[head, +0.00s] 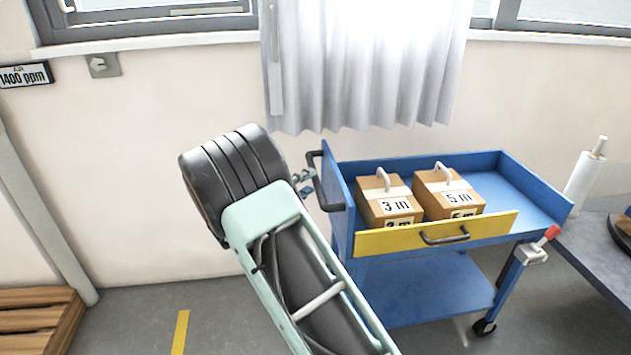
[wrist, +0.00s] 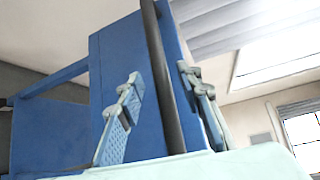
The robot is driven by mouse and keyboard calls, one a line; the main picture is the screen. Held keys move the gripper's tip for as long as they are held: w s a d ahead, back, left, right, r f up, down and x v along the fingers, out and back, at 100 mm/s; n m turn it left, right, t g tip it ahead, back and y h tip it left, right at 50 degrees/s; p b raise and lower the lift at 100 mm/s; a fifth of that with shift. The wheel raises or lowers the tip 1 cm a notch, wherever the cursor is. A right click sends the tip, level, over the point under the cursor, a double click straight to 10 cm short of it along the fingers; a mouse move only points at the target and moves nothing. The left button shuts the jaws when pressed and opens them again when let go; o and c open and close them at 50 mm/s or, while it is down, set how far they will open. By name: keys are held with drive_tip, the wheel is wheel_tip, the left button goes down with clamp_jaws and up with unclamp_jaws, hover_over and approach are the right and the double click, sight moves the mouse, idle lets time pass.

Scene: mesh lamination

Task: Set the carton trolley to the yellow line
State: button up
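The carton trolley (head: 415,290) is blue, with a black push handle (head: 322,190) on its left end. It stands right of the yellow line (head: 180,332), a short strip on the floor. Two cartons, marked 3 m (head: 390,203) and 5 m (head: 449,196), sit in its top tray behind a yellow drawer front (head: 400,240). My gripper (head: 305,183) is at the handle. In the wrist view its two fingers (wrist: 159,73) stand apart on either side of the black handle bar (wrist: 166,100), with a visible gap on the left side.
A wooden pallet (head: 38,318) lies at the lower left by the wall. A table (head: 600,255) with a white roll (head: 582,183) stands close on the trolley's right. A red-handled device (head: 538,248) is on the trolley's right front corner. Floor between line and trolley looks clear where visible.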

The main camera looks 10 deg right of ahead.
sight(316, 178)
drive_tip(key=shift+b+x, duration=0.4)
drive_tip(key=shift+x, duration=1.95)
drive_tip(key=shift+c, duration=0.2)
clamp_jaws()
